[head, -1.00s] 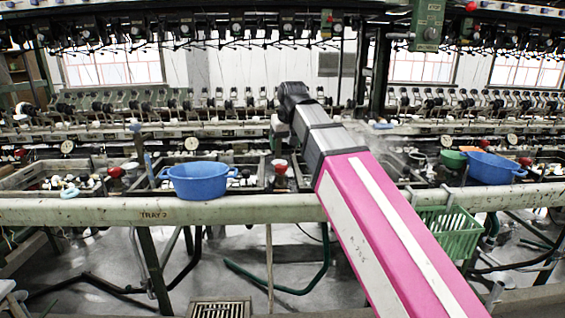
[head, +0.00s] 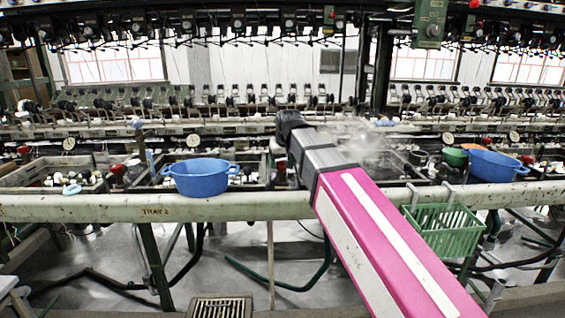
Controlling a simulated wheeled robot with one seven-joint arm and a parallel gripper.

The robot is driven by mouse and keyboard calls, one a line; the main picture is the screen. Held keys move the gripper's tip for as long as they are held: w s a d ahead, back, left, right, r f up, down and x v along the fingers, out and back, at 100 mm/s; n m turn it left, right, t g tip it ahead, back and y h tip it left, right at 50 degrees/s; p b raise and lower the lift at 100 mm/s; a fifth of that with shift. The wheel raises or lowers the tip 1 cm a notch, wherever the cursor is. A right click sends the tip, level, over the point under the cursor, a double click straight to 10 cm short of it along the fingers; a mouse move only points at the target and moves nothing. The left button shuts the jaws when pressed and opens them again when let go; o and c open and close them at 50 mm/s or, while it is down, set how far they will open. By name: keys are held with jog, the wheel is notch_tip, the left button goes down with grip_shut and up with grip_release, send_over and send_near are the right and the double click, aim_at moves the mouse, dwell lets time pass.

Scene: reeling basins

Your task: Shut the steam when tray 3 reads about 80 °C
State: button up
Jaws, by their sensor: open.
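My arm reaches over the front rail to the basins, and its pale wrist part ends low behind the black joint; my gripper's fingers are hidden there. A red valve knob (head: 281,164) shows just below the wrist; I cannot tell whether anything touches it. White steam (head: 368,145) rises to the right of my arm. The rail label TRAY 2 (head: 155,211) is legible at left; no tray 3 label shows, with my arm covering part of the rail. Round dials (head: 193,140) and (head: 447,139) stand behind the basins, too small to read.
A blue basin (head: 201,178) sits on the rail left of my arm. Another blue basin (head: 495,165) and a green bowl (head: 454,157) sit at right. A green basket (head: 446,232) hangs from the rail. Another red knob (head: 117,170) is at left.

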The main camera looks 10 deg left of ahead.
jog(key=c, duration=0.9)
jog(key=shift+c, duration=0.2)
jog(key=shift+m, duration=0.4)
jog(key=m+h, duration=0.1)
jog(key=m, duration=0.1)
jog(key=m+h, duration=0.1)
jog(key=m, duration=0.1)
jog(key=shift+a+t, duration=0.15)
jog(key=shift+t, duration=0.25)
jog(key=shift+m+h, duration=0.8)
jog(key=shift+m, duration=1.7)
jog(key=o, duration=0.9)
